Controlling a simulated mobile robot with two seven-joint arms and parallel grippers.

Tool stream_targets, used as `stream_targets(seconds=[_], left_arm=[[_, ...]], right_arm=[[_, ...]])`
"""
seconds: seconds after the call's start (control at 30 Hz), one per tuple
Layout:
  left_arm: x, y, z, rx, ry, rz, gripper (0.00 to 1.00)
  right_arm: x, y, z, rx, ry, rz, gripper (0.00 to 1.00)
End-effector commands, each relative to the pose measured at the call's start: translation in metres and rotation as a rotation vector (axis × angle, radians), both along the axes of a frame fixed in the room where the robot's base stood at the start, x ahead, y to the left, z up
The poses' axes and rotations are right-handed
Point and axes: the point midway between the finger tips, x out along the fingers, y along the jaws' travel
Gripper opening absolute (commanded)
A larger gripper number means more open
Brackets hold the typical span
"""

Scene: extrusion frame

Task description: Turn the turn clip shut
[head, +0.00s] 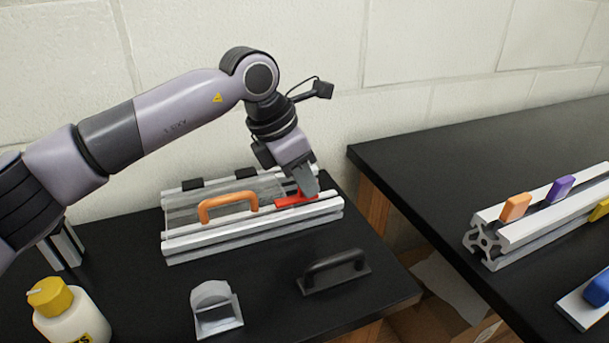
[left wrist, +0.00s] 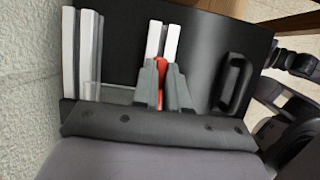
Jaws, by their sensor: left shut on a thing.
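The turn clip (head: 290,201) is a red piece on the front rail of the aluminium extrusion frame (head: 250,229), towards its right end. My left gripper (head: 306,194) reaches down onto it from above and is shut on it. In the left wrist view the red turn clip (left wrist: 160,70) shows between the two grey fingertips (left wrist: 162,88). The fingers hide part of the clip, so I cannot tell its exact angle. A clear panel with an orange handle (head: 228,204) lies in the frame, left of the clip.
A black handle (head: 334,272) and a grey metal bracket (head: 215,308) lie in front of the frame. A white bottle with a yellow cap (head: 70,315) stands at the front left. Across a gap, the right table holds another extrusion (head: 530,224) with coloured clips.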

Motion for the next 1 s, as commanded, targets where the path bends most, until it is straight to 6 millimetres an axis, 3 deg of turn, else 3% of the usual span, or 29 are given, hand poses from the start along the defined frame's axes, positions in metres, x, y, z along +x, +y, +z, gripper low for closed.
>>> stream_targets(seconds=[0.47,0.5,0.57,0.6,0.87,1.0], left_arm=[[-0.002,0.000,-0.004,0.009,0.008,-0.020,0.00],[-0.002,0.000,-0.004,0.009,0.008,-0.020,0.16],[-0.002,0.000,-0.004,0.008,0.007,-0.020,0.35],[-0.001,0.000,-0.003,0.007,0.006,-0.019,0.38],[-0.001,0.001,-0.001,0.003,0.002,-0.017,0.38],[-0.001,0.005,0.011,0.002,-0.001,-0.014,0.38]], right_arm=[[-0.003,-0.001,-0.002,-0.002,0.006,-0.001,0.43],[-0.003,-0.001,-0.002,-0.002,0.006,-0.001,0.43],[-0.003,-0.001,-0.002,-0.002,0.006,-0.001,0.43],[-0.003,-0.001,-0.002,-0.002,0.007,0.000,0.43],[-0.003,-0.001,-0.002,-0.002,0.007,0.000,0.43],[-0.003,-0.001,-0.002,-0.002,0.007,0.000,0.43]])
